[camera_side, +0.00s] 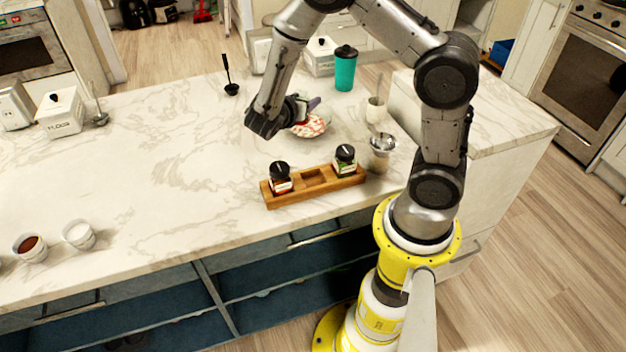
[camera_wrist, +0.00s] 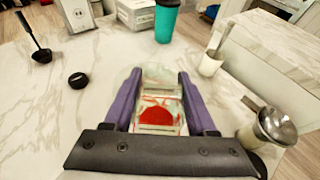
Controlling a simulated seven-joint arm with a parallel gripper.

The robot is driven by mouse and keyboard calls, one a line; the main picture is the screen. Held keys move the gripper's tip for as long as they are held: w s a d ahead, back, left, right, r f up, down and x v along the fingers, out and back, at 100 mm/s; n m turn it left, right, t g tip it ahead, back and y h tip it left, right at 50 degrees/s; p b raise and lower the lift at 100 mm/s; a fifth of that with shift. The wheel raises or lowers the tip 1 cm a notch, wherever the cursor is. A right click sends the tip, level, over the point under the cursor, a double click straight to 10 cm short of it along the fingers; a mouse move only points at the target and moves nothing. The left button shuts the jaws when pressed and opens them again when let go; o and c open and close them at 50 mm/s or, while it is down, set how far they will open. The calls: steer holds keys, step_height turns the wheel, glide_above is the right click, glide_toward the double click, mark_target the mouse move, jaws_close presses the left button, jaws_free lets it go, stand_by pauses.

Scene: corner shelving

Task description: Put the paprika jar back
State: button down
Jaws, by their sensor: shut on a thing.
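My gripper (camera_wrist: 160,78) is shut on a clear glass jar (camera_wrist: 157,97) with red in it, between its purple fingers in the wrist view. No lid shows on this jar. In the side view my gripper (camera_side: 307,104) is above the counter, just over a white dish with a red pattern (camera_side: 312,128), and the jar is hard to make out. The wooden rack (camera_side: 335,186) stands nearer the front edge. Its middle slot (camera_side: 313,177) is empty, between a red-labelled jar (camera_side: 281,180) and a green-labelled jar (camera_side: 344,161), both black-lidded.
A round black cap (camera_wrist: 78,79) lies on the counter, left of my gripper in the wrist view. A metal-topped container (camera_side: 381,152) stands right of the rack. A teal cup (camera_side: 345,70) and a utensil holder (camera_side: 376,110) stand behind. The counter's left middle is clear.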

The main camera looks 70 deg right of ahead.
mark_target(309, 170)
steer(key=s+a+f+n+t+y, duration=0.2)
steer(key=s+a+n+t+y, duration=0.3)
steer(key=a+n+t, duration=0.4)
steer(key=shift+m+h, duration=0.4)
steer(key=shift+h, duration=0.4)
steer(key=shift+s+a+f, duration=0.15)
steer(key=shift+a+f, duration=0.05)
steer(key=shift+f, duration=1)
steer(key=shift+s+a+f, duration=0.2)
steer(key=shift+a+f, duration=0.05)
steer(key=shift+f, duration=1)
steer(key=shift+s+a+f, duration=0.15)
steer(key=shift+a+f, duration=0.05)
steer(key=shift+f, duration=1)
steer(key=shift+f, duration=0.15)
steer(key=shift+c, duration=1)
jaws_free()
steer(key=shift+r, duration=0.2)
steer(key=shift+v, duration=3.75)
